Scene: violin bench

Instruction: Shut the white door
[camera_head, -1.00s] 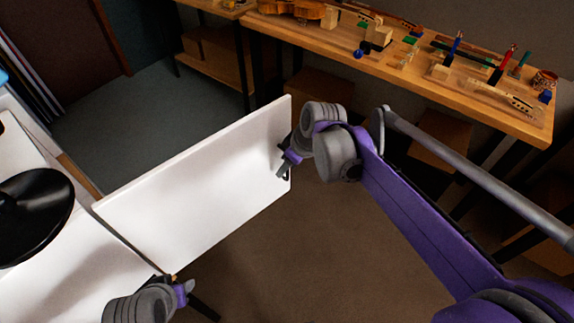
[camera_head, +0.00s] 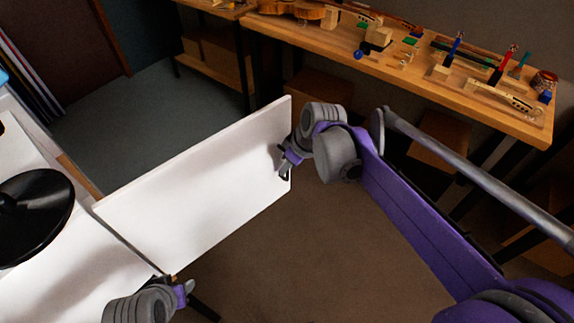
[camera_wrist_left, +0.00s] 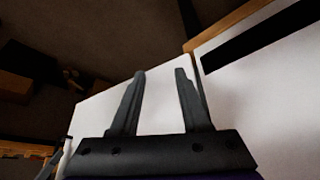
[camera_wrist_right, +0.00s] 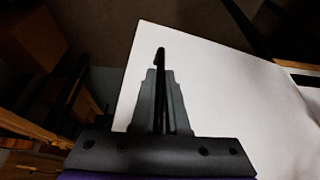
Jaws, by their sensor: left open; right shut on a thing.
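The white door (camera_head: 200,195) stands swung open from the white cabinet (camera_head: 60,285) at the left. It has a dark handle (camera_head: 285,174) near its free right edge. My right gripper (camera_head: 285,165) is at that handle and is shut on it. In the right wrist view the closed fingers (camera_wrist_right: 160,95) grip a dark bar in front of the white door (camera_wrist_right: 215,90). My left gripper (camera_head: 185,290) is near the door's lower hinge-side corner, apart from the handle. In the left wrist view its fingers (camera_wrist_left: 160,95) are spread and empty, with white panel behind.
A black round object (camera_head: 35,215) sits on the cabinet. A wooden workbench (camera_head: 400,75) with violin parts and tools runs along the back right. Boxes (camera_head: 440,140) stand under it. The floor (camera_head: 280,260) right of the door is clear.

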